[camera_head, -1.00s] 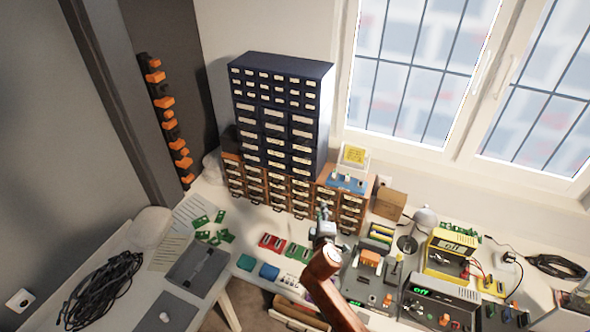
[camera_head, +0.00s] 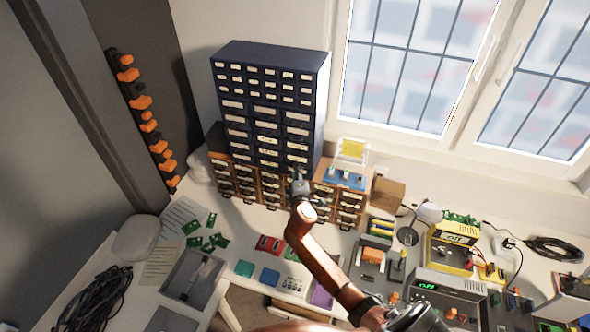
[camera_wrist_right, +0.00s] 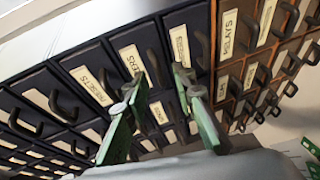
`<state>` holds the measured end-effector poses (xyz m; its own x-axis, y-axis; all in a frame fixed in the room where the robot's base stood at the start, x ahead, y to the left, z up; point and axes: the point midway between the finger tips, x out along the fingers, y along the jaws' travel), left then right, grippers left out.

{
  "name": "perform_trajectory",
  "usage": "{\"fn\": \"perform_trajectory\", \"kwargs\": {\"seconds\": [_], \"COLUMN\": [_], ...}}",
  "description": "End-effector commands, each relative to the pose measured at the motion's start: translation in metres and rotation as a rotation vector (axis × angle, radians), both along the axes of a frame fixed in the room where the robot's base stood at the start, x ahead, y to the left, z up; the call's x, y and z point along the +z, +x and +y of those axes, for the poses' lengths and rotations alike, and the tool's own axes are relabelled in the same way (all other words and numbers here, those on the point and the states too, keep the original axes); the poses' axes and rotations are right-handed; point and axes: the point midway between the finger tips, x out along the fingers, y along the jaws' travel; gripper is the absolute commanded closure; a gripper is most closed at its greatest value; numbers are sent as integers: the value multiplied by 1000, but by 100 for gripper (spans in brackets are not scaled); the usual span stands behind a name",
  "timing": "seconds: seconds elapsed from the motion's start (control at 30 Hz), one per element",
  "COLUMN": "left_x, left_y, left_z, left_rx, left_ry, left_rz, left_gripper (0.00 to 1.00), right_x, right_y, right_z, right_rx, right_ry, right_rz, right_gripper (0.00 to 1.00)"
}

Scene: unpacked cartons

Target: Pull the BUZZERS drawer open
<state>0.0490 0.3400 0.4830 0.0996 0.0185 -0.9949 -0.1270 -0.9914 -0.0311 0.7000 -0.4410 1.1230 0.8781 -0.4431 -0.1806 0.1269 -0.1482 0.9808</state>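The dark blue drawer cabinet (camera_head: 318,105) stands at the back, its drawers looking shut. Labels cannot be read in the head view. In the right wrist view, a label ending in "ERS" (camera_wrist_right: 131,62) looks like that of the BUZZERS drawer; its start is hard to read. A dark bow handle (camera_wrist_right: 154,66) is beside that label. My right gripper (camera_head: 299,181) is at the cabinet's lower right front. In the wrist view its green fingers (camera_wrist_right: 157,82) are apart, with that handle just beyond the gap. I cannot tell whether they touch it. My left gripper is out of view.
Brown wooden drawers, one labelled RELAYS (camera_wrist_right: 228,35), adjoin the blue cabinet. A blue board (camera_head: 343,178) lies on top of the right wooden unit. Green boards (camera_head: 207,242), a yellow power supply (camera_head: 452,250) and other electronics crowd the bench.

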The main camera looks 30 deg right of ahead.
Motion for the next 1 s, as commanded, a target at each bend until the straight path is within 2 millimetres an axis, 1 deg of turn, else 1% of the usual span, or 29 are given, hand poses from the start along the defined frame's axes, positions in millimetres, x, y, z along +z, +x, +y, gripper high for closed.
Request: {"fn": "perform_trajectory", "kwargs": {"seconds": [0.03,0.13,0.47,0.8,1.0], "left_x": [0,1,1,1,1], "left_y": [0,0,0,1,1], "left_z": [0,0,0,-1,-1], "left_rx": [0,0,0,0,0], "left_ry": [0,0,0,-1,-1], "left_rz": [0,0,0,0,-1], "left_gripper": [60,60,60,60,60], "right_x": [-1,-2,-3,-3,-3], "right_y": [5,11,15,14,14], "right_z": [-2,-5,-5,-5,-5], "right_rx": [0,1,3,3,3], "right_ry": [-2,-1,1,1,1], "right_rz": [1,0,0,0,0], "right_gripper": [76,76,76,100,100]}}
